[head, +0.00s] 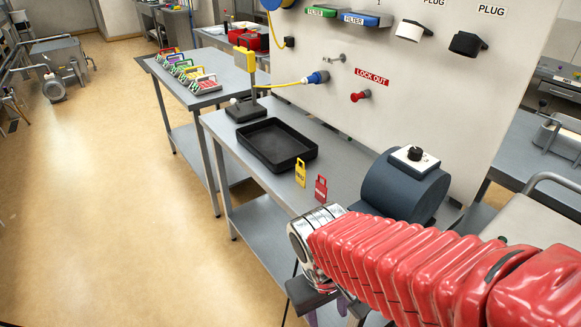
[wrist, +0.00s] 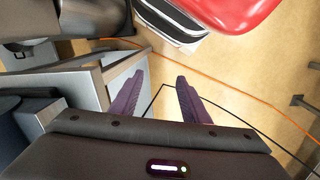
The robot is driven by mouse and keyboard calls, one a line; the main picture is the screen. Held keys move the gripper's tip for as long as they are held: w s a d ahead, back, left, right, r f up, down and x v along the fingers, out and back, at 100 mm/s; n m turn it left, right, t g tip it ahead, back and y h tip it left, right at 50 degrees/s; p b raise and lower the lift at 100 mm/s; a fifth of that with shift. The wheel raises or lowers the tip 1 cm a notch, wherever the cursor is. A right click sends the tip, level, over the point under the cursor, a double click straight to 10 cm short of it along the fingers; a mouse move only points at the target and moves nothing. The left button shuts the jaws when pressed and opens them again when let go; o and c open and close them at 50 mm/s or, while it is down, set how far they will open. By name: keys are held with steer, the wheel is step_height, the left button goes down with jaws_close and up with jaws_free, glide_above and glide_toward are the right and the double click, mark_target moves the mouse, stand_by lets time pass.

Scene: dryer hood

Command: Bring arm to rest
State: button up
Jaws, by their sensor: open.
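My red-sleeved arm reaches in from the lower right of the head view. In that view my gripper (head: 327,308) hangs low at the front edge of the workbench (head: 228,136), mostly hidden by the arm's end. In the wrist view the two purple fingers of my gripper (wrist: 158,96) stand apart, with nothing between them. The floor and a thin black cable show beyond them. The bench's legs and shelf lie just left of the fingers.
A black tray (head: 277,145), yellow tag (head: 300,173), red tag (head: 321,188) and dark cylindrical motor (head: 404,188) are on or by the bench. The white panel (head: 440,90) stands behind. An orange cable (wrist: 235,92) crosses the floor. Open floor (head: 110,200) lies left.

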steer(key=d+r+m+t+y, duration=0.1)
steer(key=d+r+m+t, duration=0.3)
steer(key=d+r, duration=0.4)
step_height(320, 180, up, 5)
steer(key=shift+w+d+f+m+t, duration=0.15)
steer(key=shift+w+d+m+t, duration=0.2)
steer(key=shift+t, duration=0.35)
steer(key=shift+s+a, duration=0.1)
steer(key=shift+a, duration=0.05)
